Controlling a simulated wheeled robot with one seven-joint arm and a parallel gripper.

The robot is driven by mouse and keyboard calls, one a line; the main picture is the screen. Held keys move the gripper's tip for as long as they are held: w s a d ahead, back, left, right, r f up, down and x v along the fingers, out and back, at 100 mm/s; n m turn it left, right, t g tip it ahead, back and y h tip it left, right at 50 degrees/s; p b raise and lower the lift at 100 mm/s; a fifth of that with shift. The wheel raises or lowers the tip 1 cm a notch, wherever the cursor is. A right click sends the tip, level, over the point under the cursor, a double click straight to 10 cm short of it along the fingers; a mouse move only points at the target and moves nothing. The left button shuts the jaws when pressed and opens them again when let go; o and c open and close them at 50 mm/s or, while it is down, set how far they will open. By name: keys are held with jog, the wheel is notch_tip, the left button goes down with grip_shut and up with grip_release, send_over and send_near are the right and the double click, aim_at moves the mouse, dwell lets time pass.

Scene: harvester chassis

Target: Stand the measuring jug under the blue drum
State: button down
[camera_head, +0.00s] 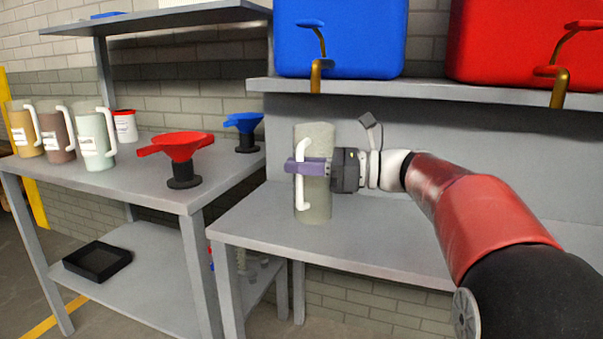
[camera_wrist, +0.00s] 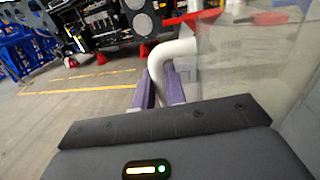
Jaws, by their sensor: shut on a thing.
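The measuring jug (camera_head: 317,202) is a tall, translucent grey-green vessel with a white handle (camera_head: 300,176). It is upright over the grey bench, below the blue drum (camera_head: 340,38) and its brass tap (camera_head: 318,62). I cannot tell whether its base touches the bench top. My gripper (camera_head: 302,168) comes from the right, with purple fingers shut on the handle. In the wrist view the white handle (camera_wrist: 165,62) runs between the purple fingers, and the clear jug wall (camera_wrist: 250,60) fills the right side. The blue drum stands on the shelf above.
A red drum (camera_head: 520,40) with a tap stands right of the blue one on the shelf (camera_head: 430,93). The left table (camera_head: 130,183) holds several jugs, a white tub (camera_head: 124,126), a red funnel (camera_head: 182,150) and a blue funnel (camera_head: 243,125). The bench (camera_head: 375,238) is clear in front.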

jog(key=shift+f, duration=0.7)
jog(key=c, duration=1.5)
grip_release()
jog(key=shift+o, duration=0.2)
